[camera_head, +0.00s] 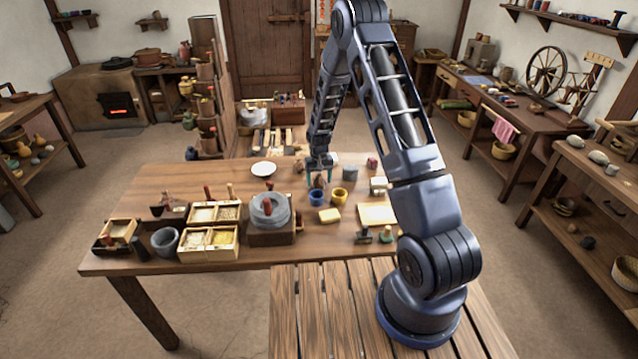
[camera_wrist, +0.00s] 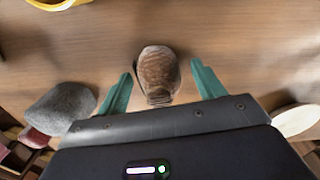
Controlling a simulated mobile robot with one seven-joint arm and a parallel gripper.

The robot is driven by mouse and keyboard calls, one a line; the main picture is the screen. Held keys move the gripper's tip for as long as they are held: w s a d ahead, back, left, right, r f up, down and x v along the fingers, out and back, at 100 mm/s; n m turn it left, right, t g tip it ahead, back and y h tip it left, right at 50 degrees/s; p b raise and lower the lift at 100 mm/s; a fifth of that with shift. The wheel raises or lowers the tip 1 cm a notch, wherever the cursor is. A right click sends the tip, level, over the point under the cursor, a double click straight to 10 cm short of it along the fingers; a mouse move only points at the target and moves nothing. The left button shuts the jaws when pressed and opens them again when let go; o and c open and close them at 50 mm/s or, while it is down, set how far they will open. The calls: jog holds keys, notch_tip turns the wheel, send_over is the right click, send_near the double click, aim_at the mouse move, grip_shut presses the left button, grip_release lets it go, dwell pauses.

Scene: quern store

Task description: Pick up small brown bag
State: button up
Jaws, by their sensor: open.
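The small brown bag (camera_wrist: 157,72) stands on the wooden table, seen from above in the wrist view. In the head view it is a small brown shape (camera_head: 319,182) below the end of my arm, partly hidden by the fingers. My gripper (camera_wrist: 163,75) is open, with one green finger on each side of the bag. Gaps show between the bag and both fingers, wider on the right, so I see no contact. In the head view the gripper (camera_head: 320,174) points down at the table.
A stone quern (camera_head: 270,209) and wooden boxes (camera_head: 209,243) stand further left.

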jog(key=c, duration=1.1)
